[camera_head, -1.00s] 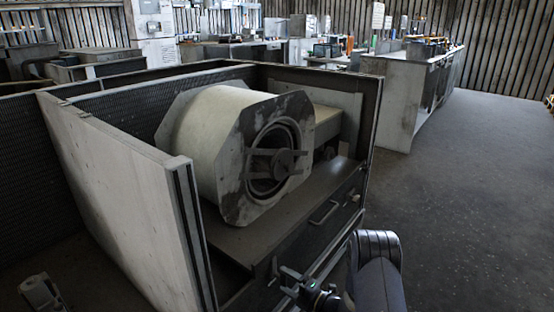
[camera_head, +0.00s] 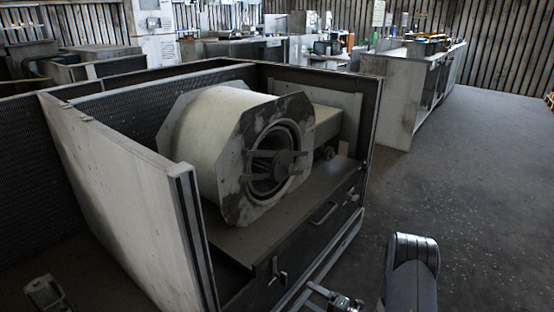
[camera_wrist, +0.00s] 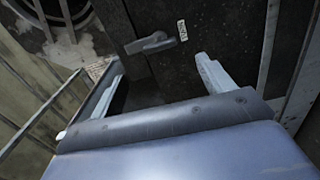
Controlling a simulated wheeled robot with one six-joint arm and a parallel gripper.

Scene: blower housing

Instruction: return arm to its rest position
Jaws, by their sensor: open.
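My arm (camera_head: 410,270) shows at the bottom right of the head view, in front of the blower housing (camera_head: 130,190). My gripper (camera_head: 318,293) is low beside the housing's front edge, partly cut off by the frame. In the wrist view, my gripper (camera_wrist: 159,62) has its two fingers spread wide apart with nothing held between them. A dark lever handle (camera_wrist: 150,42) lies beyond the fingertips, apart from them, with a small white label (camera_wrist: 182,31) beside it. A latch (camera_head: 277,272) shows on the housing's lower front panel.
A pale blower drum (camera_head: 215,140) with a round inlet (camera_head: 272,160) sits inside the open-topped housing. A drawer-like handle (camera_head: 323,213) sticks out of the front panel. Open grey floor (camera_head: 480,200) lies right of the housing. Workbenches (camera_head: 405,100) stand behind.

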